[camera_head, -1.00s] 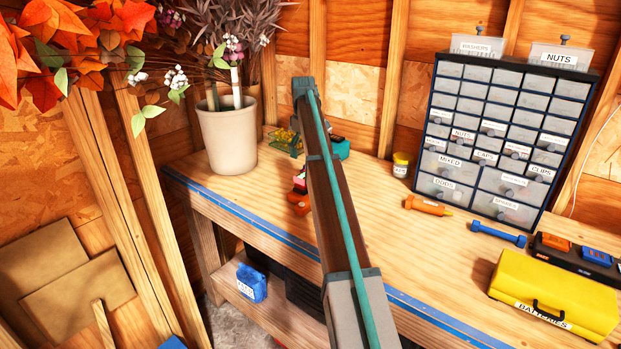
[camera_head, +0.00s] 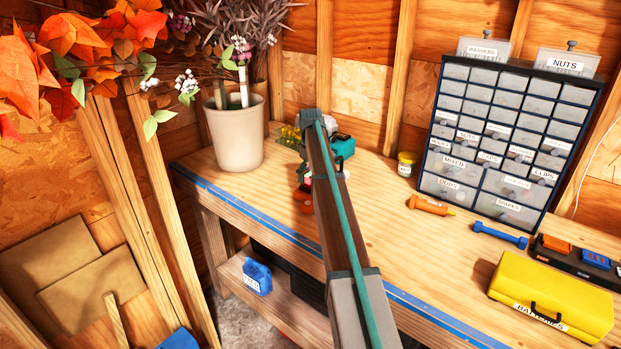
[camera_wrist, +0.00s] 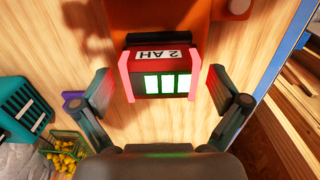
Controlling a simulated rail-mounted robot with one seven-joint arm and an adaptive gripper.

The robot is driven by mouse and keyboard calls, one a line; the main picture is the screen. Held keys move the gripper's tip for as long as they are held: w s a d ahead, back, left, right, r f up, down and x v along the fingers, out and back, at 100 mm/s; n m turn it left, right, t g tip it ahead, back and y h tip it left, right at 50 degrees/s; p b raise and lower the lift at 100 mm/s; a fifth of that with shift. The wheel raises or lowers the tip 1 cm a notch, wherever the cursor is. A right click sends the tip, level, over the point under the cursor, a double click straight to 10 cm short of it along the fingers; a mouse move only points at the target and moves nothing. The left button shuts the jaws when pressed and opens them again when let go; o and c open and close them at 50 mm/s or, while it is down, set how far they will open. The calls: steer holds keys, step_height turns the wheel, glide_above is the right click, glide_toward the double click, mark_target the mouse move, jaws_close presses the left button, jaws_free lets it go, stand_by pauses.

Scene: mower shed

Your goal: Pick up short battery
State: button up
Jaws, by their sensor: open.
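The short battery (camera_wrist: 160,84) is a dark red and black block with pink-red sides, a white "2 AH" label and lit green bars. In the wrist view it sits against an orange body (camera_wrist: 175,14) above the bench; I cannot tell whether the two are joined. My gripper (camera_wrist: 159,90) is open, with one finger on each side of the battery and a visible gap to both. In the head view my arm covers most of this spot. Part of the orange body (camera_head: 303,195) shows left of the arm, and the battery is not clear there.
A teal item (camera_wrist: 24,110) and a yellow-filled basket (camera_wrist: 63,150) lie nearby. A plant pot (camera_head: 236,135) stands at the bench's left end. A drawer cabinet (camera_head: 508,140), an orange tube (camera_head: 430,205) and a yellow batteries box (camera_head: 550,290) are right. The bench's blue edge (camera_head: 262,224) is in front.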

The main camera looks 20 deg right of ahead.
steer(key=c, duration=1.4)
